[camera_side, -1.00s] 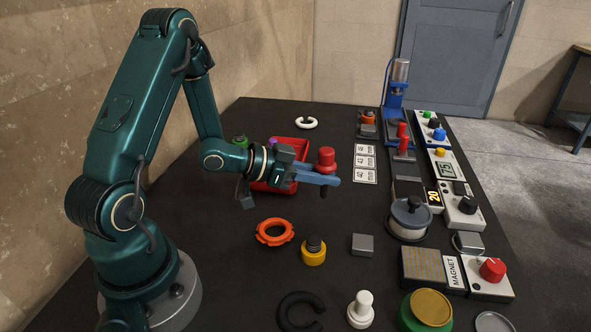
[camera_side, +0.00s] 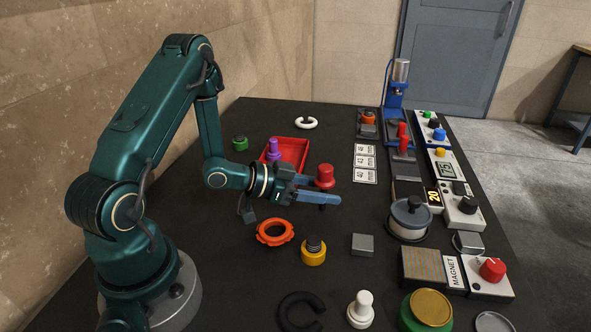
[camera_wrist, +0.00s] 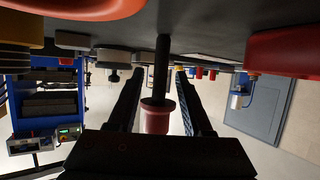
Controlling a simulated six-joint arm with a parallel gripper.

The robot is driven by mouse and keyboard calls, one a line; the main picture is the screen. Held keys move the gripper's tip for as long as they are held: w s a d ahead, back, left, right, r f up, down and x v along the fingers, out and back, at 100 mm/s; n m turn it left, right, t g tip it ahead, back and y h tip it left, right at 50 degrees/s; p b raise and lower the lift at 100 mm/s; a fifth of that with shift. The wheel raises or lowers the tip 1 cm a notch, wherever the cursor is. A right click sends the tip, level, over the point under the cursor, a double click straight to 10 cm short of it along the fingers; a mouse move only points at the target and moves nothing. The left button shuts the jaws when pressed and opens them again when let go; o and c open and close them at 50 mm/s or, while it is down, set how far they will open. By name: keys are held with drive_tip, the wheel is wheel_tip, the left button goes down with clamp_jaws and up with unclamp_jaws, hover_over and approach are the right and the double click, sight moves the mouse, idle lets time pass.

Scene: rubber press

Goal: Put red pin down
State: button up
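The red pin (camera_side: 325,173) stands upright with its red head on top and a black stem below. In the wrist view, which is upside down, the pin (camera_wrist: 157,118) is between my fingers and its black stem reaches the dark table. My gripper (camera_side: 330,191) is low over the table, level and pointing right, with its two blue fingers spread around the pin. In the wrist view my gripper (camera_wrist: 158,90) shows a gap on each side of the stem, so the fingers look clear of it.
A red tray (camera_side: 297,142) with a purple-topped piece (camera_side: 273,149) lies behind my gripper. An orange ring (camera_side: 275,232) and a yellow-based piece (camera_side: 314,252) are in front. White number cards (camera_side: 365,162) and a grey block (camera_side: 363,244) are to the right.

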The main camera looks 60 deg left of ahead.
drive_tip(key=shift+r, duration=0.15)
drive_tip(key=v, duration=0.7)
drive_tip(key=shift+s+a, duration=0.1)
drive_tip(key=shift+s, duration=0.05)
drive_tip(key=shift+a+y, duration=0.15)
drive_tip(key=shift+y, duration=0.15)
drive_tip(key=a+g+y, duration=0.1)
drive_tip(key=y, duration=0.1)
drive_tip(key=w+a+r+g+y, duration=0.1)
drive_tip(key=a, duration=0.1)
drive_tip(key=shift+w+m+g+y, duration=0.2)
drive_tip(key=shift+m+g+y, duration=0.1)
drive_tip(key=shift+y, duration=0.1)
drive_tip(key=s+d+r+n+g, duration=0.4)
drive_tip(key=s+d+r, duration=0.5)
drive_tip(key=s+d, duration=0.3)
drive_tip(key=shift+s+r+g, duration=0.15)
drive_tip(key=shift+s+g, duration=0.15)
drive_tip(key=shift+s, duration=0.8)
